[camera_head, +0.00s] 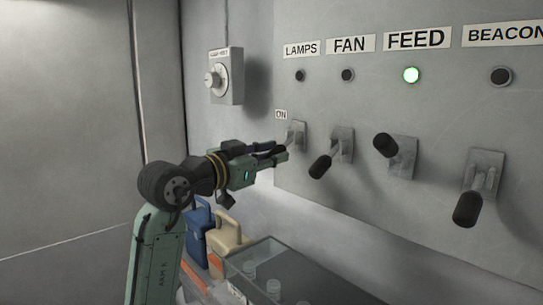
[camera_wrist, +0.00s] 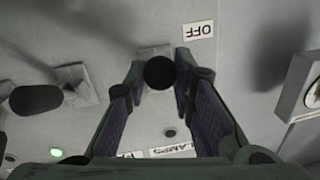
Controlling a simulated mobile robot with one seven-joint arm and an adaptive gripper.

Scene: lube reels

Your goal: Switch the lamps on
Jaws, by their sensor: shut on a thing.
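The LAMPS switch (camera_head: 297,135) is the leftmost lever on the grey wall panel, under the LAMPS label (camera_head: 301,49), with a small ON label (camera_head: 281,115) at its upper left. The LAMPS indicator (camera_head: 300,75) is dark. My gripper (camera_head: 281,151) is shut on the LAMPS lever from the left, hiding its end in the head view. In the wrist view, its black knob (camera_wrist: 160,72) sits between my two fingers, with an upside-down OFF label (camera_wrist: 198,30) beside it. The lever points out from the panel; its exact angle is hard to tell.
The FAN lever (camera_head: 320,166) and BEACON lever (camera_head: 467,208) hang down, their indicators dark. The FEED lever (camera_head: 385,145) is up, its indicator (camera_head: 411,75) green. Jugs (camera_head: 227,236) and a glass-topped case (camera_head: 300,262) stand below.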

